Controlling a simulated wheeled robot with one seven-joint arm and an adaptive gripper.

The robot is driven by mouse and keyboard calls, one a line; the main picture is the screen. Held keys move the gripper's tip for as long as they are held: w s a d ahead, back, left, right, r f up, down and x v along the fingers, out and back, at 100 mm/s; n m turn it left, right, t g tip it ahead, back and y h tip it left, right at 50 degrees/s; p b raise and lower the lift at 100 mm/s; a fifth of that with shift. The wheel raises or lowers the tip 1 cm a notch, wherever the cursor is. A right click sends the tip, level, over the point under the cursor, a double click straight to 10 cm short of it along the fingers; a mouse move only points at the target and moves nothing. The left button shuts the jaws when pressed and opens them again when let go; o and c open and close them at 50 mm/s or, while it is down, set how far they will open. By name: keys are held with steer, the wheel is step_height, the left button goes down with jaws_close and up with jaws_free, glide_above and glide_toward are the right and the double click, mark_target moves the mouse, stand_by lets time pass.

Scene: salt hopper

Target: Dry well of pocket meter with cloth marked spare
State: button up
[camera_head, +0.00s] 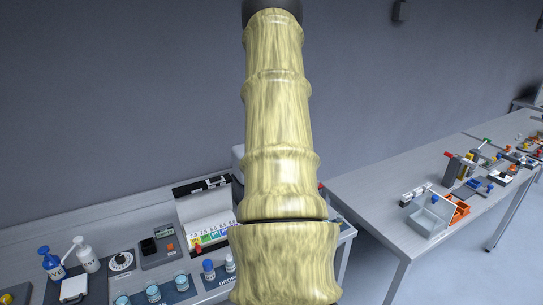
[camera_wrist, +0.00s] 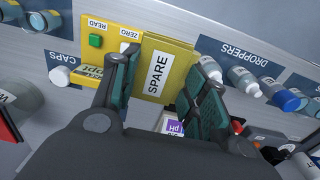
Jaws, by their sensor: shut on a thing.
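My gripper (camera_wrist: 165,88) shows in the wrist view, its two dark green-padded fingers shut on a flat olive-yellow cloth marked SPARE (camera_wrist: 158,73). The cloth lies between the fingers. Beside it to the left is a yellow pocket meter (camera_wrist: 116,38) with a green READ button, a ZERO label and a partly covered "ppt" marking. My left finger hides part of the meter, and I cannot make out its well. In the head view my arm covers the middle, and neither gripper, cloth nor meter can be made out.
Several dropper bottles (camera_wrist: 243,80) stand to the right by a DROPPERS label. A white cap (camera_wrist: 60,76) lies by the CAPS label. In the head view, the left bench holds pump bottles (camera_head: 86,254) and jars (camera_head: 182,281); a second bench (camera_head: 365,194) stands right.

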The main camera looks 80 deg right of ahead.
steer(key=shift+w+a, duration=0.1)
steer(key=shift+w, duration=0.05)
steer(key=shift+f, duration=0.2)
steer(key=shift+s+f+b, duration=0.2)
steer(key=shift+f+b, duration=0.4)
steer(key=shift+f, duration=0.1)
steer(key=shift+w+d+f+b, duration=0.1)
steer(key=shift+f+b, duration=0.5)
steer(key=shift+f, duration=0.45)
steer(key=shift+d+f+b, duration=0.1)
steer(key=shift+f+b, duration=0.45)
steer(key=shift+f, duration=0.5)
steer(key=shift+a+f, duration=0.15)
steer(key=shift+a, duration=0.05)
steer(key=shift+f+b, duration=0.35)
steer(key=shift+f, duration=0.05)
stand_by(0.3)
steer(key=shift+r, duration=0.1)
